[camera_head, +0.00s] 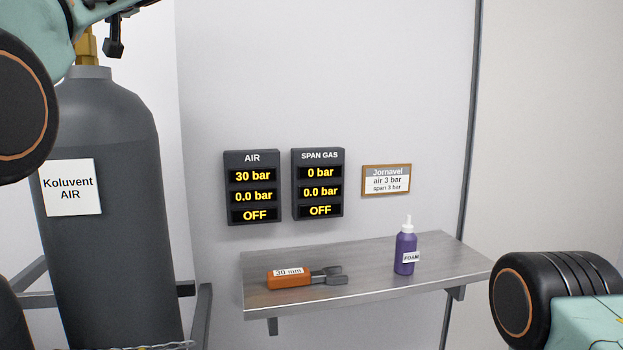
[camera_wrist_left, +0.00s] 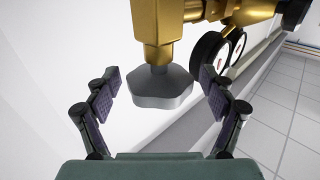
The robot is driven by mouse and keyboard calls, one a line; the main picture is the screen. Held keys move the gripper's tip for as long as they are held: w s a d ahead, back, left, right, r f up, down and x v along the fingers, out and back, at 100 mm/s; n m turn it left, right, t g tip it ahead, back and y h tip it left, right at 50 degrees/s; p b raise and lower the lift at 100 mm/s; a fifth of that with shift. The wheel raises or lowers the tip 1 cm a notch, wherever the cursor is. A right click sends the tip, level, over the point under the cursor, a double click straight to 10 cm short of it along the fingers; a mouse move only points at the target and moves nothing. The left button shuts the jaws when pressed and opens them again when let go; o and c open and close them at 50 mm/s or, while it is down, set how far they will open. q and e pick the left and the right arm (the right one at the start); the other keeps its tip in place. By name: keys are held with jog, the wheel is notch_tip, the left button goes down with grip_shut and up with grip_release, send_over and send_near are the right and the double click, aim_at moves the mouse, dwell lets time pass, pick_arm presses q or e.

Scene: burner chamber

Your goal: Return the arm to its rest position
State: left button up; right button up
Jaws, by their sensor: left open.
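My left gripper (camera_wrist_left: 163,78) is open in the left wrist view, its two dark padded fingers spread apart. A grey lobed knob (camera_wrist_left: 160,90) on a gold valve body (camera_wrist_left: 162,30) appears between the fingers, with a visible gap on each side. How far the knob is in depth from the fingertips I cannot tell. In the head view my left arm (camera_head: 22,105) fills the upper left corner, in front of the grey AIR cylinder (camera_head: 110,240) and its brass valve (camera_head: 86,48). My right arm (camera_head: 560,305) shows at the lower right, but its gripper is out of view.
A wall shelf (camera_head: 370,275) holds an orange-handled 30 mm wrench (camera_head: 290,278) and a purple FOAM bottle (camera_head: 405,250). AIR (camera_head: 252,187) and SPAN GAS (camera_head: 318,184) displays and a framed sign (camera_head: 386,180) hang above. Round gauges (camera_wrist_left: 210,52) sit beside the valve.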

pick_arm(q)
jog(key=shift+a+f+m+t+h+b, duration=0.1)
jog(key=shift+f+m+t+h+b, duration=0.15)
jog(key=shift+m+t+h+b, duration=0.85)
jog(key=shift+s+r+m+t+h+b, duration=0.1)
jog(key=shift+m+t+h+b, duration=0.3)
jog(key=shift+t+h+b, duration=0.55)
jog(key=shift+m+t+h+b, duration=0.45)
jog(key=shift+m+h+b, duration=0.15)
jog(key=shift+m, duration=0.2)
jog(key=shift+d+r, duration=0.15)
jog(key=shift+d, duration=0.05)
